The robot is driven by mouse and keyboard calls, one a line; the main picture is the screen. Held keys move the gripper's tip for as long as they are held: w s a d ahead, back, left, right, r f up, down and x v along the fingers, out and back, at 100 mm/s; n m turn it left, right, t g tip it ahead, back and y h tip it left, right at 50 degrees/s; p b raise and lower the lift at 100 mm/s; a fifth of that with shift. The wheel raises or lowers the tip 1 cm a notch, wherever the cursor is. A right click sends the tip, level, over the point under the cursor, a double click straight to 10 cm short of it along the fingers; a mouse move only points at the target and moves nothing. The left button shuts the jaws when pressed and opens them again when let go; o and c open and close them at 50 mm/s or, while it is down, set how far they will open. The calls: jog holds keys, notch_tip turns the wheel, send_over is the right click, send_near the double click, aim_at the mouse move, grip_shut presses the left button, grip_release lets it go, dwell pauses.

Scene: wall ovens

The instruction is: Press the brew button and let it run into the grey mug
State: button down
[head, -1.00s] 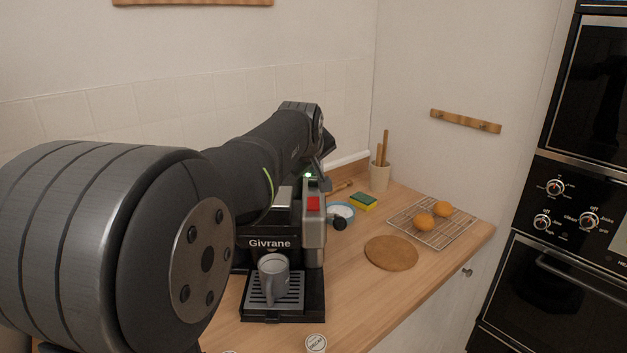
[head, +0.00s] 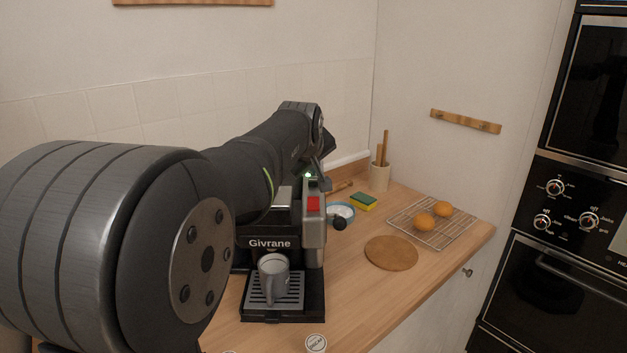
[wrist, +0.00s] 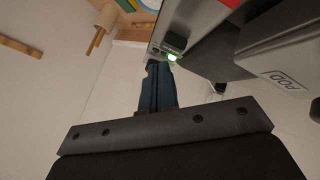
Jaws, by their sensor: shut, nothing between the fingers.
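The coffee machine (head: 313,239), marked Givrane, stands on the counter. The grey mug (head: 273,286) is upright on its drip tray (head: 292,304), under the outlet. No stream into the mug can be made out, and its contents are not clear. A green light (head: 308,175) glows on the machine top; it also shows in the wrist view (wrist: 172,57), beside a small dark button (wrist: 175,43). My gripper (wrist: 157,66) is shut and empty, its tips close beside the light and button. I cannot tell whether they touch. In the head view my arm and the machine mostly hide it.
A red patch (head: 313,204) marks the machine's side, near a black knob (head: 339,223). To the right are a bowl (head: 343,211), sponge (head: 363,201), utensil pot (head: 379,177), round board (head: 391,253) and rack (head: 450,234) with two oranges. A pod (head: 316,343) lies in front.

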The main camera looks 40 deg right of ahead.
aim_at(313, 182)
jog(key=shift+f, duration=0.1)
dwell(0.6)
jog(key=shift+f, duration=0.3)
jog(key=shift+f, duration=0.55)
dwell(0.8)
jog(key=shift+r, duration=0.95)
jog(key=shift+r, duration=0.1)
jog(key=shift+r, duration=2.4)
